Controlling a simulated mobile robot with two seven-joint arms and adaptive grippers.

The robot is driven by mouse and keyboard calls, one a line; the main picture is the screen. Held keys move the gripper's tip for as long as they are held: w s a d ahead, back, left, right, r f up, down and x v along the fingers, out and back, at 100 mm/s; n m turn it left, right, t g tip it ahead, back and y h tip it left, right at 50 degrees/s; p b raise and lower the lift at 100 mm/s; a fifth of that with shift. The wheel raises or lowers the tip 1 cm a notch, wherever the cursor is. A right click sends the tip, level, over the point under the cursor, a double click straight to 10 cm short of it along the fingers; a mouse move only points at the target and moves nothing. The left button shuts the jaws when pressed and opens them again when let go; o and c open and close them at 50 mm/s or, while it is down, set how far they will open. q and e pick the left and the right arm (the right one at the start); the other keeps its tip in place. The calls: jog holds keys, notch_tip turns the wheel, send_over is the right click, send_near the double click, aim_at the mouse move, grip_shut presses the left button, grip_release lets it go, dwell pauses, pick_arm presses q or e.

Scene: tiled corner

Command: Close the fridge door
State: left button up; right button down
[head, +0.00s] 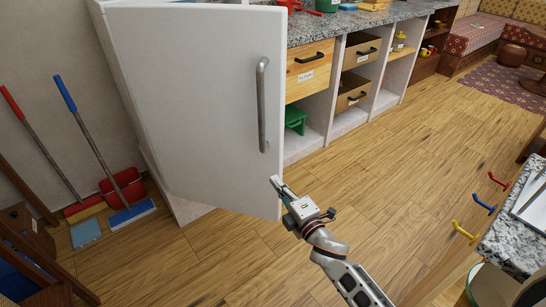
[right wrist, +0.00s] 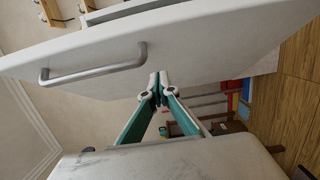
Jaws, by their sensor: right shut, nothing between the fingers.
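The white fridge door (head: 205,110) stands ajar in the head view, its outer face towards me and its free edge at the right. A grey vertical handle (head: 262,105) is near that edge. The door (right wrist: 215,50) and handle (right wrist: 95,70) also show in the right wrist view. My right gripper (head: 276,184) is shut and empty at the door's lower free edge, below the handle. Its fingertips (right wrist: 158,84) overlap the door face in the right wrist view; I cannot tell whether they touch. My left gripper is not in view. The fridge inside is hidden.
A counter (head: 330,27) with wooden drawers stands right of the fridge. A granite-topped unit (head: 515,240) with coloured handles is at the right. The wooden floor (head: 400,165) between is clear.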

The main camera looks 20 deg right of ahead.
aim_at(269, 158)
jog(key=w+b, duration=0.1)
jog(key=w, duration=0.9)
jog(key=shift+w+d+f+b, duration=0.1)
jog(key=shift+w+f+b, duration=0.05)
jog(key=shift+w+b, duration=0.2)
jog(key=shift+w+d, duration=0.3)
jog(key=shift+w, duration=0.15)
jog(key=shift+d, duration=0.15)
